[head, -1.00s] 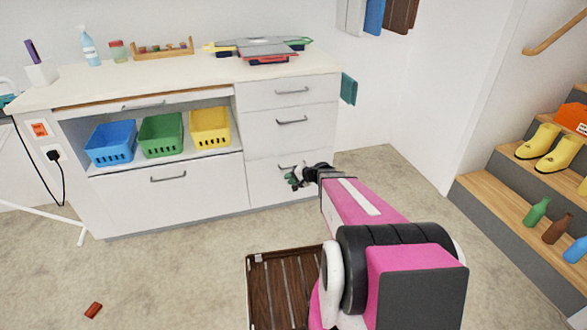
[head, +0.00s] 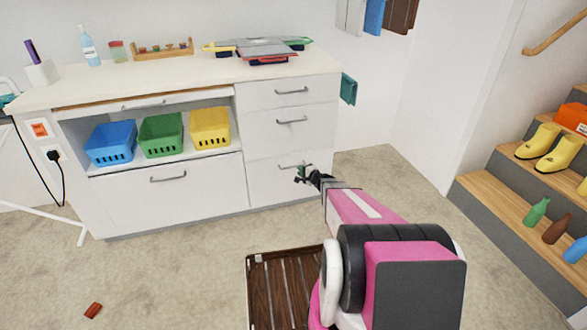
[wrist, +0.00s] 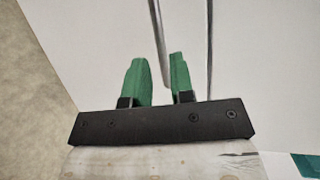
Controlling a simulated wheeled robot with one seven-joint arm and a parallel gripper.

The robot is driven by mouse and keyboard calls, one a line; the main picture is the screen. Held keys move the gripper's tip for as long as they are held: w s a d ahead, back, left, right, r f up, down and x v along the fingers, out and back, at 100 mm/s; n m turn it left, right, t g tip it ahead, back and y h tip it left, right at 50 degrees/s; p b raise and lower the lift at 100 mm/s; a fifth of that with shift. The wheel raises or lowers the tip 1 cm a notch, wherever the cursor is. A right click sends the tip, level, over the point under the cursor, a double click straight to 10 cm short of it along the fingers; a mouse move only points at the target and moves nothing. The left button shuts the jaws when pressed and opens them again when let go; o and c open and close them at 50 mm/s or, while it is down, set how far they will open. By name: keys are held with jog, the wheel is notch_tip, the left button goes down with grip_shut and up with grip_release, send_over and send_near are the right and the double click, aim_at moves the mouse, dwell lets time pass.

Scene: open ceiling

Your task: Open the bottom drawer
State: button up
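The bottom drawer (head: 272,187) is the lowest of the white drawers in the right column of the cabinet. Its front looks flush and shut. Its grey handle (head: 285,167) is partly hidden by my gripper (head: 302,176). In the wrist view my gripper (wrist: 158,65) has two green fingers standing apart. The grey handle bar (wrist: 157,40) runs between the fingertips in that picture, with a gap visible between the fingers. I cannot tell how deep the bar sits between them.
A wide drawer (head: 165,190) and a shelf with blue, green and yellow baskets (head: 210,128) are to the left. A brown slatted crate (head: 272,253) stands on the floor below my arm. Stairs (head: 500,190) rise at the right. The floor before the drawer looks clear.

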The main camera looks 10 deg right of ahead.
aim_at(293, 167)
jog(key=x, duration=0.6)
jog(key=shift+w+a, duration=0.15)
jog(key=shift+w, duration=0.15)
